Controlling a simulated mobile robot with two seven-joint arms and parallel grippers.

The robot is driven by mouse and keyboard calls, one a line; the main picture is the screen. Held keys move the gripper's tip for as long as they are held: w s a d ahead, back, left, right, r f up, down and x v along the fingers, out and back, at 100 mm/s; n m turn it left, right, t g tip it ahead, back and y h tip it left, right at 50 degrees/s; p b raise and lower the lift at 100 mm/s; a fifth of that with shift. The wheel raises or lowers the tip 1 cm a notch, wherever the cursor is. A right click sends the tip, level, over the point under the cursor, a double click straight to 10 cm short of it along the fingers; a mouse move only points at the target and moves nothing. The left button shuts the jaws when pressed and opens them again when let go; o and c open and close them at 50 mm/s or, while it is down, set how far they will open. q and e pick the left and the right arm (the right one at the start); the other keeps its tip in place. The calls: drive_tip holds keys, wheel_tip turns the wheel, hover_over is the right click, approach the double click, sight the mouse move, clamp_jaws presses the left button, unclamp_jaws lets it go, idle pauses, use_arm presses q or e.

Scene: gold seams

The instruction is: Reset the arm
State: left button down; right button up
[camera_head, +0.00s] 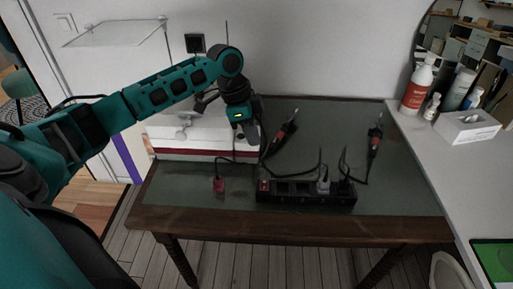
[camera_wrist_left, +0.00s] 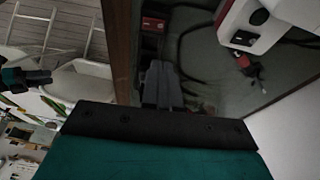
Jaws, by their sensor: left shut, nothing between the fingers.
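My left arm (camera_head: 165,92) is teal and black. It reaches in from the left over the dark green table top and bends down at the wrist. My left gripper (camera_head: 252,135) points down above the table, behind the power strip, and its fingers are partly hard to make out there. In the left wrist view the two grey fingers (camera_wrist_left: 161,84) are together, with nothing between them. My right gripper does not show in the head view.
A white machine (camera_head: 185,132) is at the left; bottles (camera_head: 417,88) stand on the right counter.

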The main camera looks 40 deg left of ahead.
use_arm(q)
drive_tip(key=shift+a+r, duration=0.1)
drive_tip(key=shift+r, duration=0.15)
drive_tip(key=shift+f, duration=0.1)
idle(0.3)
